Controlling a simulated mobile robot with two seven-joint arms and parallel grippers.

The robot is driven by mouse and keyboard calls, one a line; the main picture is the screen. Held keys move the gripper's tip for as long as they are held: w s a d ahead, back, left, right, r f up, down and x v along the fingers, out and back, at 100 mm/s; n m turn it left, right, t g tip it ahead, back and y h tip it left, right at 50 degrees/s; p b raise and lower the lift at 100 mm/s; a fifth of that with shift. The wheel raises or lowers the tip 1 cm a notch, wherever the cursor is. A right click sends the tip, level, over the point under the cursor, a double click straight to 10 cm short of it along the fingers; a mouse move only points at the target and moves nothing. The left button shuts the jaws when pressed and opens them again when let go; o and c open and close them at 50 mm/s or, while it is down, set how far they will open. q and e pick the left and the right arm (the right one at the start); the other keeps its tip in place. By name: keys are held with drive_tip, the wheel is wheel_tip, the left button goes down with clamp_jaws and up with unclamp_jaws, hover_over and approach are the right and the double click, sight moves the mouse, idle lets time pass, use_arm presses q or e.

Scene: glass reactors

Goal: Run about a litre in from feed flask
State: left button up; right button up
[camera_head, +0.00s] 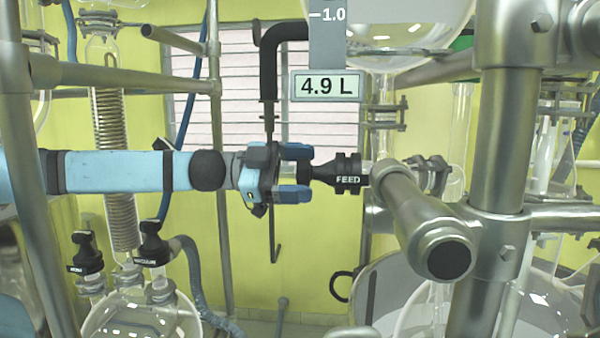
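The feed valve (347,180), a black fitting lettered FEED, sits right of centre with its narrow black end pointing left. My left gripper (293,175) reaches it from the left, its two blue fingers above and below that end. I cannot tell whether the fingers press on it or stand just clear. A large clear glass vessel (415,28), perhaps the feed flask, is cut off at the top. A grey scale (328,40) marked 1.0 hangs before it, above a display (327,86) reading 4.9 L. My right gripper is not in view.
A thick metal post (501,150) and a black-capped bar (449,258) stand close on the right. A round glass flask (140,315) with black-handled valves, one lettered VACUUM (153,245), is at lower left. A black hooked pipe (268,80) hangs behind the gripper.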

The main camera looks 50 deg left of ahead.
use_arm(q)
drive_tip(key=b+v, duration=0.3)
drive_tip(key=v, duration=1.1)
drive_tip(key=shift+b, duration=0.35)
drive_tip(key=shift+d, duration=0.1)
idle(6.2)
